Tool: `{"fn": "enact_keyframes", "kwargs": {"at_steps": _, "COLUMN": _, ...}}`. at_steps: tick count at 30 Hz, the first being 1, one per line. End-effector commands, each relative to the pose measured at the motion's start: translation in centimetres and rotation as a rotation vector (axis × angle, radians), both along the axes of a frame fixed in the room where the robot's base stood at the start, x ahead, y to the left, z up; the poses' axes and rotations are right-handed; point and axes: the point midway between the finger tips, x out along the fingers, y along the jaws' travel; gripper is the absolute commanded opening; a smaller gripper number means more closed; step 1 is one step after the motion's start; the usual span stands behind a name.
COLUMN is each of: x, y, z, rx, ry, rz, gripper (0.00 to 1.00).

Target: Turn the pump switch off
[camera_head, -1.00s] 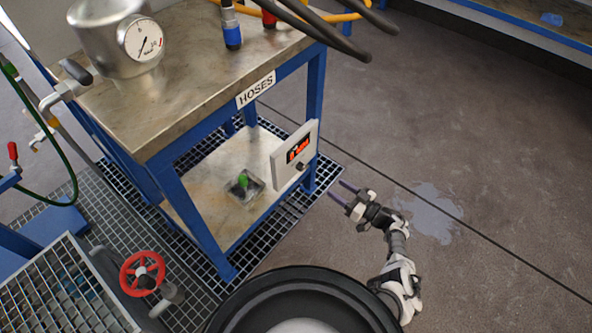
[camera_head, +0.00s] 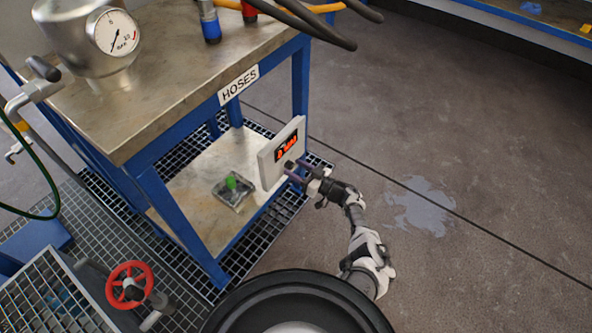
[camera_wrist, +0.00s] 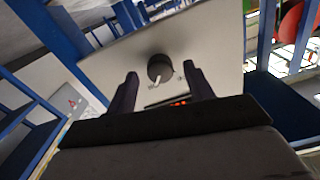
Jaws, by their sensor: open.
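The pump switch is a dark round knob (camera_wrist: 160,68) with a white pointer, on a pale panel (camera_head: 270,163) fixed to the side of the blue-legged table. The panel also carries a lit red display (camera_head: 287,148). My gripper (camera_head: 290,172) is in front of the panel near the knob, which it largely hides in the head view. In the wrist view my gripper (camera_wrist: 160,88) is open, with one dark finger to each side of the knob in the picture. The knob lies between and just beyond the fingertips. I cannot tell whether they touch it. The marks beside the knob are too small to read.
The table (camera_head: 150,95) bears a metal vessel with a gauge (camera_head: 115,33), and hoses overhang its edge. A green button box (camera_head: 233,188) sits on the lower shelf. A red handwheel (camera_head: 129,285) stands at lower left. A puddle (camera_head: 420,206) lies on the open floor at right.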

Motion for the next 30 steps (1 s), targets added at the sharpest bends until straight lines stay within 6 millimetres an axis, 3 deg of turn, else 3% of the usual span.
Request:
{"fn": "enact_keyframes", "kwargs": {"at_steps": 11, "x": 0.32, "y": 0.45, "z": 0.04, "rx": 0.0, "ry": 0.0, "rz": 0.0, "gripper": 0.51}}
{"fn": "enact_keyframes", "kwargs": {"at_steps": 21, "x": 0.29, "y": 0.43, "z": 0.02, "rx": 0.0, "ry": 0.0, "rz": 0.0, "gripper": 0.08}}
{"fn": "enact_keyframes", "kwargs": {"at_steps": 30, "x": 0.29, "y": 0.43, "z": 0.0, "rx": -0.022, "ry": -0.032, "rz": 0.0, "gripper": 0.08}}
